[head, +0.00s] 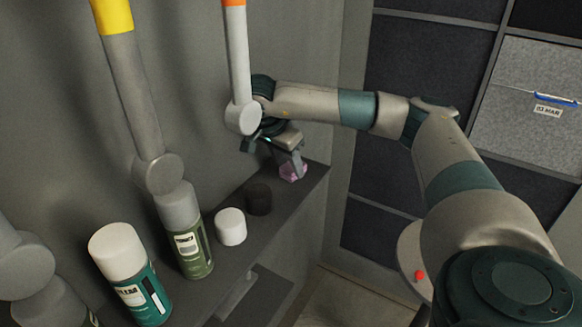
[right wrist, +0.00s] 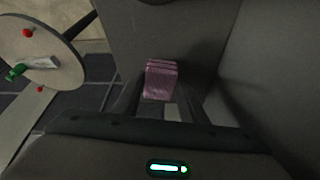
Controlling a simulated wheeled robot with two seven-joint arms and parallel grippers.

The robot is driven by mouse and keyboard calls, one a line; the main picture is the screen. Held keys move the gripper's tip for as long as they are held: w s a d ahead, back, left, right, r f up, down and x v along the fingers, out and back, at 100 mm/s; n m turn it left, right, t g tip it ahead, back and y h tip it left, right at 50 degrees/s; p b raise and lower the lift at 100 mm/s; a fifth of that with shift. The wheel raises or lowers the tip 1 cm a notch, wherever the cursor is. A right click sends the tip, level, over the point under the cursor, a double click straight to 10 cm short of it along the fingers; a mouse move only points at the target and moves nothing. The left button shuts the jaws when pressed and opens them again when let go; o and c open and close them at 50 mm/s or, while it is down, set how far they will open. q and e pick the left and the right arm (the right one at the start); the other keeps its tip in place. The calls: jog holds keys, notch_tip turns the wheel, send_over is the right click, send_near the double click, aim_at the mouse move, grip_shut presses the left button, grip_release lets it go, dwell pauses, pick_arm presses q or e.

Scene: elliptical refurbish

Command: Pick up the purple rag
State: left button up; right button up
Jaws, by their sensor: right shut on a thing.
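The purple rag (head: 293,171) is a small pinkish-purple folded piece at the far end of the dark shelf. My right gripper (head: 288,162) reaches down to it from above and is shut on it. In the right wrist view the rag (right wrist: 160,80) sits between the two dark fingers, its folded layers showing. The fingertips are partly hidden by the rag and the dark background. I cannot tell whether the rag still touches the shelf. My left gripper is not in view.
The shelf (head: 318,180) holds a green spray can (head: 130,275), an olive can (head: 188,240), a white cap (head: 231,227) and a dark round piece (head: 258,199). Dark panels (head: 420,60) stand at right.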

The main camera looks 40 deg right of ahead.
jog(key=shift+s+r+b, duration=0.15)
jog(key=shift+b, duration=0.35)
jog(key=shift+r, duration=0.4)
notch_tip(320, 180, up, 6)
jog(key=shift+r+b, duration=0.1)
jog(key=shift+b, duration=0.45)
jog(key=s+d, duration=0.2)
jog(key=s, duration=0.7)
jog(key=s+d, duration=0.3)
jog(key=s, duration=0.7)
jog(key=shift+d+b, duration=0.25)
jog(key=shift+b, duration=0.15)
